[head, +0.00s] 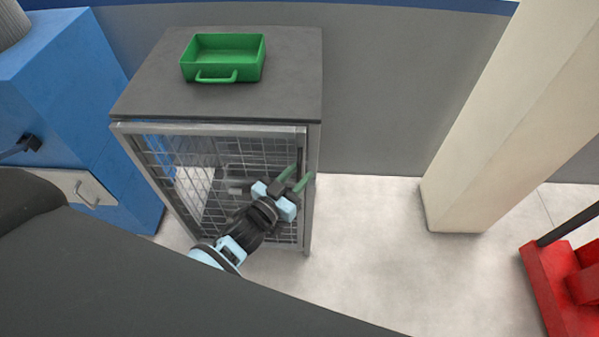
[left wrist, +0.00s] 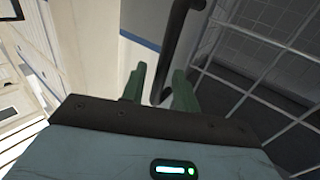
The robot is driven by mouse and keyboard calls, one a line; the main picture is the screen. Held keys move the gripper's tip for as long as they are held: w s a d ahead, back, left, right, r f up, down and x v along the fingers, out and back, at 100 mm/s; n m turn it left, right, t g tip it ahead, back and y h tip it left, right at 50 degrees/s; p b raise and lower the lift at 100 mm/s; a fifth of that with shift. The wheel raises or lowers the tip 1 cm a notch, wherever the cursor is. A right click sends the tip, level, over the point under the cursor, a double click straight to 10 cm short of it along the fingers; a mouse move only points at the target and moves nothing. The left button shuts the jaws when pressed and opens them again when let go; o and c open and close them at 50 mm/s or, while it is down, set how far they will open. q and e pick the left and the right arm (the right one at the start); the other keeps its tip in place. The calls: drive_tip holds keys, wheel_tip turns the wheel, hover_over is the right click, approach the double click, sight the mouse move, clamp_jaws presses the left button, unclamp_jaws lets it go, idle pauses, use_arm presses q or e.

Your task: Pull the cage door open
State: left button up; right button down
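The cage door (head: 209,129) is a grey metal frame with wire mesh on the front of a cabinet with a dark top. In the head view it looks shut or nearly so. My left gripper (head: 296,178) is at the door's right side, its green fingers pointing to the right edge. In the left wrist view a dark bar handle (left wrist: 175,27) runs down between the two fingers of the left gripper (left wrist: 160,88). The fingers are apart, with a gap seen beside the bar. The mesh (left wrist: 255,55) lies to the right. My right gripper is not in view.
A green tray (head: 222,73) stands on the cabinet top (head: 290,75). A blue cabinet (head: 75,75) with a drawer stands close on the left. A beige pillar (head: 475,165) and a red object (head: 552,290) are on the right. The floor (head: 385,250) before the pillar is clear.

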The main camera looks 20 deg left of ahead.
use_arm(q)
drive_tip(key=shift+w+d, duration=0.15)
drive_tip(key=shift+w, duration=0.25)
clamp_jaws()
drive_tip(key=shift+s, duration=0.1)
